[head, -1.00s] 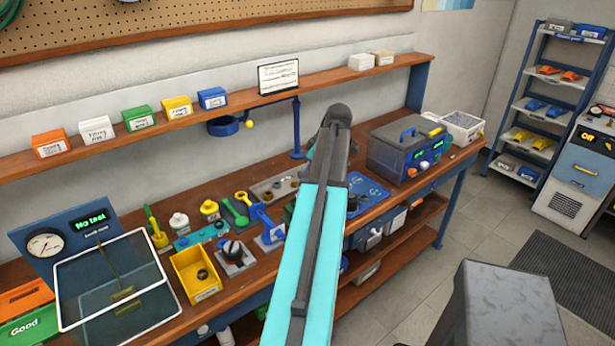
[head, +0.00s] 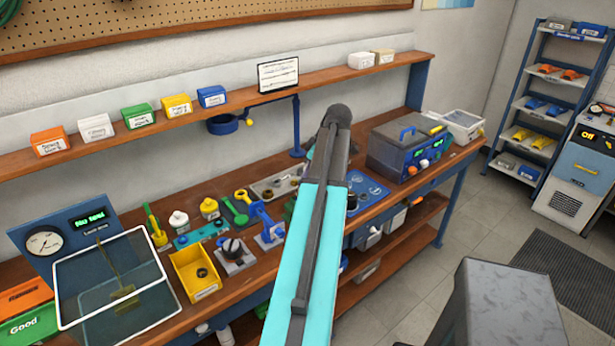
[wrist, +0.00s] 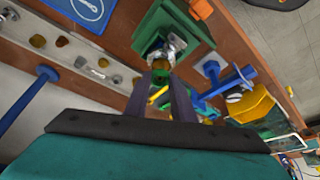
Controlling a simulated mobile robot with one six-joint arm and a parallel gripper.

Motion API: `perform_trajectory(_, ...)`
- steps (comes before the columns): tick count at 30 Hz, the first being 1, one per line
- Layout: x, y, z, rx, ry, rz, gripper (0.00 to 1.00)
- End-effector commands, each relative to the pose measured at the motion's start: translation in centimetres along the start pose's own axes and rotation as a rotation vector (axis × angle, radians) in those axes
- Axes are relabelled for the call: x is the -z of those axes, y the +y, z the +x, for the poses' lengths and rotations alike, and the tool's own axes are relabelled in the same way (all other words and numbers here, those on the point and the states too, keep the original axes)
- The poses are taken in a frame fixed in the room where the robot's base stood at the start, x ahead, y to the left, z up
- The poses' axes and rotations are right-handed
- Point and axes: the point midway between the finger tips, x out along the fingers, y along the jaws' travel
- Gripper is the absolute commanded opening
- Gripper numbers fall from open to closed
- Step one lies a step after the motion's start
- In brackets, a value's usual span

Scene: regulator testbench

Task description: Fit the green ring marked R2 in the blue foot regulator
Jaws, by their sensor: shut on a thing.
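In the wrist view my gripper (wrist: 161,82) points at a green stand (wrist: 155,22) on the bench. Its two dark fingers are shut on a small greenish ring (wrist: 160,66). The ring is at a shiny metal regulator body (wrist: 176,46) held on the green stand. I cannot tell whether the ring touches the body or sits in it. The R2 mark is not readable, and I cannot make out a blue foot on this body. In the head view my arm hides the gripper, the ring and most of the stand.
A blue clamp tool (head: 268,222), a black-knobbed block (head: 233,252) and a yellow bin (head: 196,272) stand left of my arm. A grey tray with small rings (head: 276,186) lies behind. A grey machine (head: 402,150) and blue mat (head: 368,186) are right. A blue post (wrist: 28,98) rises nearby.

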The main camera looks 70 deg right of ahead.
Motion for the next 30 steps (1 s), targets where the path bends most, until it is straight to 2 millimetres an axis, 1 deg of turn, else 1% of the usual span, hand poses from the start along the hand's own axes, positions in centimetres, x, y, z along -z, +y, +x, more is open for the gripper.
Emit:
perform_trajectory(6,-0.13,-0.01,0.37,0.0,0.0,0.0,0.02)
perform_trajectory(23,-0.13,-0.02,0.44,0.0,0.0,-0.001,0.02)
perform_trajectory(30,-0.26,-0.03,0.77,0.0,0.0,-0.001,0.02)
